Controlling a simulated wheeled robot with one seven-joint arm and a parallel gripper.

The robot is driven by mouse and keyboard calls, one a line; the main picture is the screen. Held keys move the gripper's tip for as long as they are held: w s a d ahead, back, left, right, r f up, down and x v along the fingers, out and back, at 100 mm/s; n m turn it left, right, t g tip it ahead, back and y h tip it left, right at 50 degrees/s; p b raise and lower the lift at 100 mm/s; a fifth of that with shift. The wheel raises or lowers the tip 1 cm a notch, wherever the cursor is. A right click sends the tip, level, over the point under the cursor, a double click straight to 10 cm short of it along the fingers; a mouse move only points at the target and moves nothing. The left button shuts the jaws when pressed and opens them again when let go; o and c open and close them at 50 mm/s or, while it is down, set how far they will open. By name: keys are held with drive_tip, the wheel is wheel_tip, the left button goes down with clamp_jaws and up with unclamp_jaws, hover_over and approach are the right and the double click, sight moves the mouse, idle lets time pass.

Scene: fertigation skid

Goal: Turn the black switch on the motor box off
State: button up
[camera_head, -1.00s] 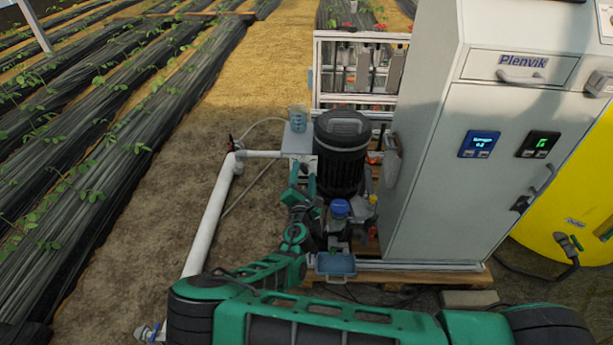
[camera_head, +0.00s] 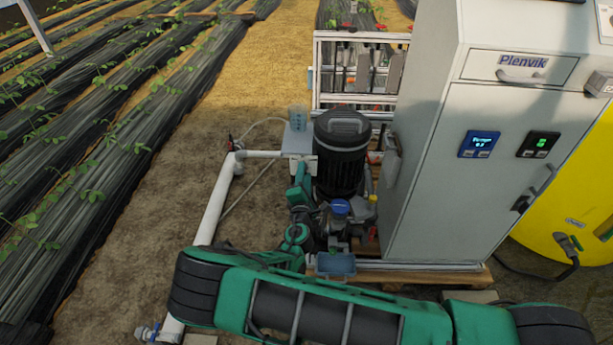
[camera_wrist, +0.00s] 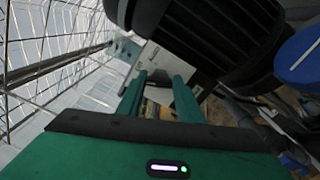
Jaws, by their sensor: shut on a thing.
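The motor (camera_head: 341,155) is a black ribbed cylinder standing upright beside the white cabinet. The light grey motor box (camera_head: 297,142) juts from its left side; the wrist view shows the box (camera_wrist: 146,60) just beyond my fingers. My gripper (camera_head: 302,172) is at the near face of the box, partly hidden by my own wrist in the head view. In the wrist view my gripper's two green fingers (camera_wrist: 160,77) reach up to the box, with a gap between them. They are shut on the black switch, which is mostly hidden between the tips; its angle cannot be told.
The white cabinet (camera_head: 440,190) stands close on the right. A blue-capped pump part (camera_head: 340,208) and a small blue tray (camera_head: 335,264) are below the motor. A clear cup (camera_head: 298,118) stands on the box. A white pipe (camera_head: 216,205) runs along the left, with bare soil beyond.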

drive_tip(key=shift+f+m, duration=0.15)
drive_tip(key=shift+m, duration=0.95)
drive_tip(key=shift+f+m, duration=0.15)
drive_tip(key=shift+m, duration=0.95)
drive_tip(key=o, duration=1.1)
drive_tip(key=shift+r, duration=0.1)
drive_tip(key=s, duration=1)
drive_tip(key=shift+s+a, duration=0.2)
drive_tip(key=shift+s, duration=0.15)
